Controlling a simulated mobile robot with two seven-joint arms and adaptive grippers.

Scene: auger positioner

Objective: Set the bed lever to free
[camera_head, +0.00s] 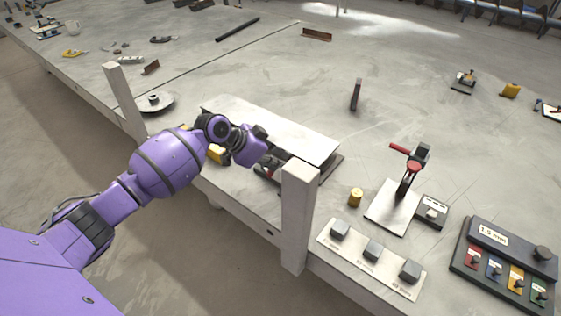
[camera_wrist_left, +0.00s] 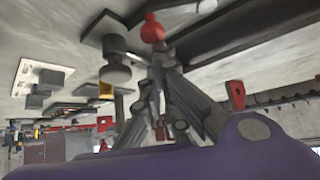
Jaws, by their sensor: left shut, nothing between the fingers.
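My left gripper (camera_head: 274,161) is shut and empty at the near edge of the bench, beside a raised pale plate (camera_head: 285,128). Its closed fingers show in the left wrist view (camera_wrist_left: 158,62). A red knob (camera_wrist_left: 152,28), which looks like the bed lever's end, is right at the fingertips there; I cannot tell whether they touch. In the head view the gripper and plate mostly hide that spot, with dark and red parts (camera_head: 266,172) just below the gripper. The lever's setting cannot be read. My right gripper is not in view.
A white post (camera_head: 299,215) stands close to the right of my gripper, another post (camera_head: 124,100) to the left. A red-handled stand (camera_head: 408,170), a yellow cylinder (camera_head: 355,197) and a panel with grey blocks (camera_head: 350,252) sit to the right. The bench behind is mostly clear.

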